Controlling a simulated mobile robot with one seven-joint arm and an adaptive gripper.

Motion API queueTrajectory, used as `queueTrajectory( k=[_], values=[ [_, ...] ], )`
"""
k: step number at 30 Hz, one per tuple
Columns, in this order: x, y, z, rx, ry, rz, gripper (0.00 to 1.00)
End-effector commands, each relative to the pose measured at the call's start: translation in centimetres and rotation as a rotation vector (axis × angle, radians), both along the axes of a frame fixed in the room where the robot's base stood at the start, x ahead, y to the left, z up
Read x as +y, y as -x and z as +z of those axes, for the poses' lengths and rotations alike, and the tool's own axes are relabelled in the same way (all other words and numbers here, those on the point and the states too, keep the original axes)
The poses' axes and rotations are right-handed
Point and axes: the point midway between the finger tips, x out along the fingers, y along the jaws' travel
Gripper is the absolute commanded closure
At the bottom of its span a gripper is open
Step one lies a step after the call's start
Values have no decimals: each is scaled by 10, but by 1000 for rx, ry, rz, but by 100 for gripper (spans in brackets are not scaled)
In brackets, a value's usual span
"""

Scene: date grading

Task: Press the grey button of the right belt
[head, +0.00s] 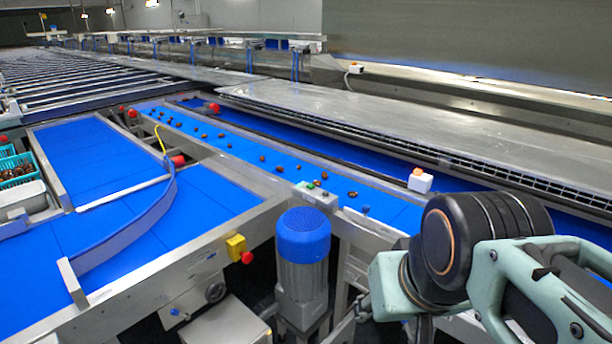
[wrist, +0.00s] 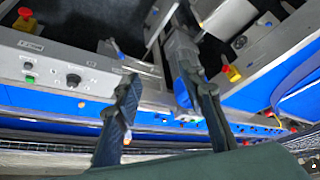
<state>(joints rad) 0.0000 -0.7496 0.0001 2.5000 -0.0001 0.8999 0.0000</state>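The right belt (head: 395,210) is a long blue belt with scattered brown dates in the head view. A small pale control box (head: 316,196) with green and red parts stands at its near edge; no grey button can be made out there. In the wrist view, a grey panel (wrist: 50,57) at the left carries a small pale grey button (wrist: 29,66) just above a green button (wrist: 30,79). I cannot tell for sure which belt this panel serves. My gripper (wrist: 158,85) is open and empty, its fingers right of the panel. In the head view its fingers are hidden.
A blue-capped motor (head: 303,250) stands between the belts. A yellow box with a red button (head: 238,246) is on the left frame. A white box (head: 420,181) stands beyond the belt.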

Motion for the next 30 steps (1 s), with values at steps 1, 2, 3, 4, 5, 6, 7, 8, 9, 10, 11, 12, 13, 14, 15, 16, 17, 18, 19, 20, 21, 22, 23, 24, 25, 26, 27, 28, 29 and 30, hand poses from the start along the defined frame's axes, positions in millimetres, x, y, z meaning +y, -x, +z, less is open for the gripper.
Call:
queueTrajectory(
  k=[1,2,3,4,5,6,7,8,9,10,11,12,13,14,15,16,17,18,19,20,21,22,23,24,25,26,27,28,29,30],
  values=[
    [0,0,0,0,0,0,63],
    [0,0,0,0,0,0,63],
    [0,0,0,0,0,0,63],
    [0,0,0,0,0,0,63],
    [0,0,0,0,0,0,63],
    [0,0,0,0,0,0,63],
    [0,0,0,0,0,0,63],
    [0,0,0,0,0,0,64],
    [0,0,0,0,0,0,68],
    [0,0,0,0,0,0,72],
    [0,0,0,0,0,0,75],
    [0,0,0,0,0,0,80],
    [0,0,0,0,0,0,83],
    [0,0,0,0,0,0,86],
    [0,0,0,0,0,0,91],
    [0,0,0,0,0,0,94],
    [0,0,0,0,0,0,97],
    [0,0,0,0,0,0,100],
    [0,0,0,0,0,0,100],
    [0,0,0,0,0,0,100],
    [0,0,0,0,0,0,100],
    [0,0,0,0,0,0,100],
    [0,0,0,0,0,0,100],
    [0,0,0,0,0,0,100],
    [0,0,0,0,0,0,100],
    [0,0,0,0,0,0,100],
    [0,0,0,0,0,0,100],
    [0,0,0,0,0,0,100],
    [0,0,0,0,0,0,100],
    [0,0,0,0,0,0,100]
  ],
)
